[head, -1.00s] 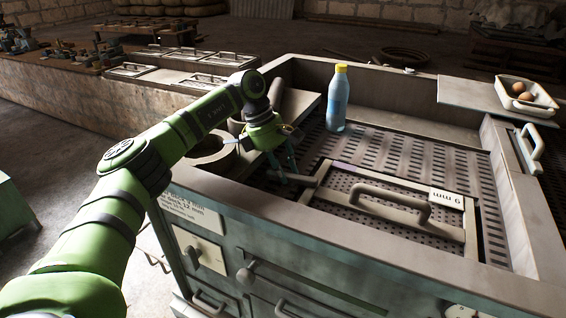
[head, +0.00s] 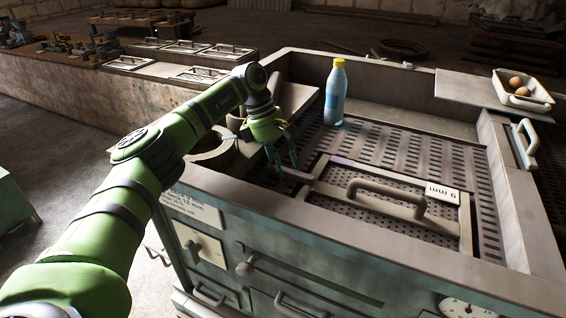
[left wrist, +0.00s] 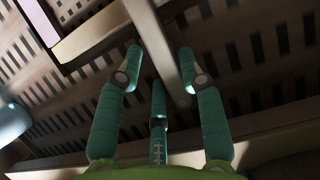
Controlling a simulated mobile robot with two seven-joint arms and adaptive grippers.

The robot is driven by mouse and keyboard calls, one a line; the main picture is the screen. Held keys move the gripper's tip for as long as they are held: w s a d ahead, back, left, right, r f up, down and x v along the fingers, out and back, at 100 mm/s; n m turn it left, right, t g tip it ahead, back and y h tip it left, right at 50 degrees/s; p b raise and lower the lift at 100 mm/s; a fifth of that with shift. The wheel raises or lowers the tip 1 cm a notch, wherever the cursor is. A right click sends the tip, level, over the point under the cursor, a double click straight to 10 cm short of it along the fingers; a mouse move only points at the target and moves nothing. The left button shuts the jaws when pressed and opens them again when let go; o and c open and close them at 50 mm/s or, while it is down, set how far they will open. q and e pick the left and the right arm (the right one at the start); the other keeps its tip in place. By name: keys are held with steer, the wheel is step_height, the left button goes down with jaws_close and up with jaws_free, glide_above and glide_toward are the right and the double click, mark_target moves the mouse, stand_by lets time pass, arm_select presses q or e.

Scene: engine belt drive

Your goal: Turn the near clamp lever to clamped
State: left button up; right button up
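The near clamp lever appears to be the short grey bar (head: 297,174) at the left corner of the framed plate labelled "9 mm" (head: 390,205). My left gripper (head: 283,162) points down over this bar, its teal fingers beside it. In the left wrist view the bar (left wrist: 160,45) runs between the spread fingertips of the gripper (left wrist: 160,58). The fingers stand apart; whether any fingertip touches the bar cannot be told. The bar's far end is partly hidden by the fingers. My right gripper is not in view.
A blue bottle with a yellow cap (head: 336,92) stands on the slotted deck behind the plate. The plate's arched handle (head: 385,196) rises right of my gripper. A ring-shaped grey part (head: 215,152) lies left of it. A tray with eggs (head: 522,92) sits at the back right.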

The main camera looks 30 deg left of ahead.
arm_select(q)
steer(key=v, duration=1.2)
stand_by(0.5)
